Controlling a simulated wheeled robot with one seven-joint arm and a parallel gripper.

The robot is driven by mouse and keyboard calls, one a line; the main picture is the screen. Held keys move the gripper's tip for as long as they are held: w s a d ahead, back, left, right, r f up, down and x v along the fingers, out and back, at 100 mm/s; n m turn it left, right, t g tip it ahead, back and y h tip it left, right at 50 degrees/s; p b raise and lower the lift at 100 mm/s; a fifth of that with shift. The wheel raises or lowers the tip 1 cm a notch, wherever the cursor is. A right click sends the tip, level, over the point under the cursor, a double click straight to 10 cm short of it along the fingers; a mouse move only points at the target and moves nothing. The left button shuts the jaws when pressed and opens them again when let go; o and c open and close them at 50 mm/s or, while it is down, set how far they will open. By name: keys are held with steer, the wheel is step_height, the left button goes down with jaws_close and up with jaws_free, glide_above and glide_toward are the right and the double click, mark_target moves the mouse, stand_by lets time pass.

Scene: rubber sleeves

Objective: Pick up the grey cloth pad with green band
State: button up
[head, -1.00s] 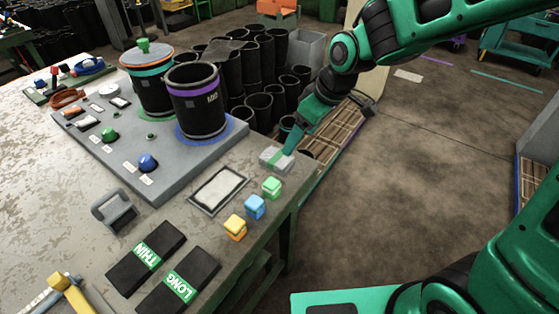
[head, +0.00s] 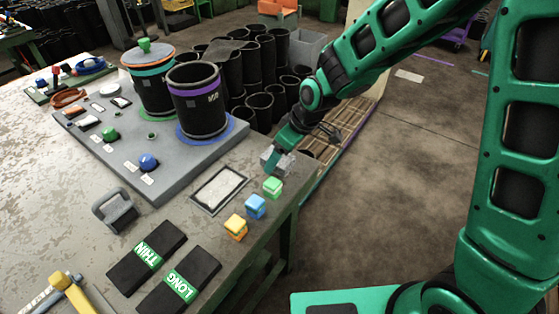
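The grey cloth pad (head: 266,157) lies at the right edge of the worktable, between the framed white sheet and the table's edge. My gripper (head: 276,161) is down at the pad and covers much of it, including most of the green band. Small grey parts of the pad show on either side of the green fingertip. I cannot tell whether the fingers are apart or closed on the pad. The pad appears to be still at table height.
Green (head: 272,187), blue (head: 255,206) and yellow (head: 235,227) blocks stand near the pad. A framed white sheet (head: 219,188) lies to its left. Black sleeves (head: 199,103) stand on the grey board (head: 181,176). Open floor (head: 400,140) lies right of the table.

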steer(key=shift+w+a+f, duration=0.15)
steer(key=shift+f, duration=0.35)
steer(key=c, duration=1.1)
steer(key=shift+r, duration=0.15)
steer(key=shift+c, duration=0.2)
step_height(320, 180, up, 4)
steer(key=shift+r, duration=0.15)
steer(key=s+a+r, duration=0.3)
steer(key=a+r, duration=0.3)
steer(key=a, duration=0.5)
steer(key=shift+s+r, duration=0.2)
steer(key=shift+r, duration=0.05)
steer(key=shift+a, duration=0.1)
